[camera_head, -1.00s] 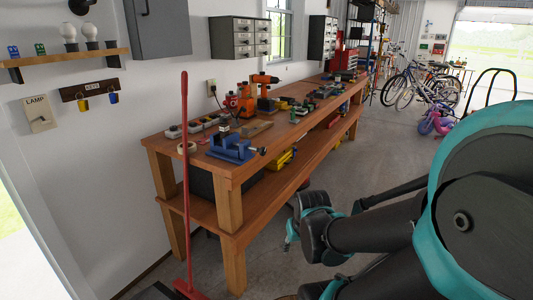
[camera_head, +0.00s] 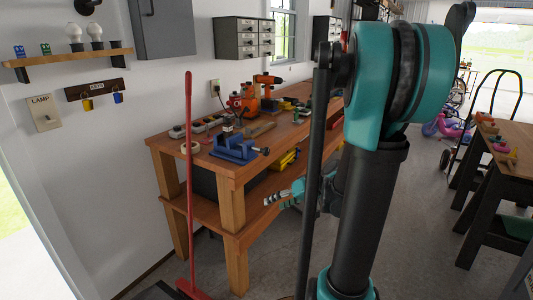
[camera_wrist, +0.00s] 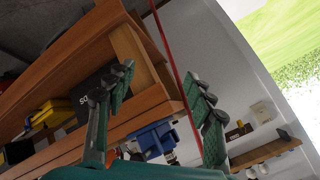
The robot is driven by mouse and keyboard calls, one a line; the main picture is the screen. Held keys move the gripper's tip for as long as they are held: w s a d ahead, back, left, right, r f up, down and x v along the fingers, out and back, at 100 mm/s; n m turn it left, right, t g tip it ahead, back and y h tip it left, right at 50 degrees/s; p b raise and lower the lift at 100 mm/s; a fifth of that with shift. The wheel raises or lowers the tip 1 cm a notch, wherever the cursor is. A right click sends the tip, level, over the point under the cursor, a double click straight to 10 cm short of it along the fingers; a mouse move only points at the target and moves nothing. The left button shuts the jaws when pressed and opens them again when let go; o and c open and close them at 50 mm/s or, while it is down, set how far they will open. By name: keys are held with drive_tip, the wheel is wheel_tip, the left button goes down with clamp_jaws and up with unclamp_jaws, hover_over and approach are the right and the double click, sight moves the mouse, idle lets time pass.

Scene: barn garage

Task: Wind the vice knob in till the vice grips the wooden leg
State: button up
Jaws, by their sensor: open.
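The blue vice (camera_head: 234,148) stands on the near end of the wooden workbench, with its dark knob (camera_head: 265,151) on the right side. A small pale piece (camera_head: 227,128) shows at the top of the vice. I cannot tell whether it is the wooden leg. A brown wooden piece (camera_head: 260,129) lies just behind the vice. My gripper (camera_head: 283,197) is beside the bench's long side, lower than the vice and apart from it. In the wrist view my gripper (camera_wrist: 160,82) has its fingers spread and empty, with the vice (camera_wrist: 157,138) seen between them.
The workbench (camera_head: 240,171) has a lower shelf with yellow items. A red pole (camera_head: 189,190) leans upright at its near end. Another table (camera_head: 508,180) stands at right. Floor between is clear.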

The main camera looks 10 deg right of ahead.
drive_tip(key=w+d+r+n+t+y, duration=0.1)
drive_tip(key=w+d+r+t+y, duration=0.25)
drive_tip(key=w+d+r, duration=0.35)
drive_tip(key=n+t+y, duration=0.1)
drive_tip(key=t+y, duration=0.1)
drive_tip(key=t, duration=0.1)
approach(268, 152)
drive_tip(key=shift+g, duration=0.25)
drive_tip(key=x, duration=1)
drive_tip(key=shift+w+a+r, duration=0.15)
drive_tip(key=shift+w+a, duration=0.1)
drive_tip(key=shift+w, duration=0.1)
drive_tip(key=c, duration=1.1)
drive_tip(key=shift+c, duration=0.3)
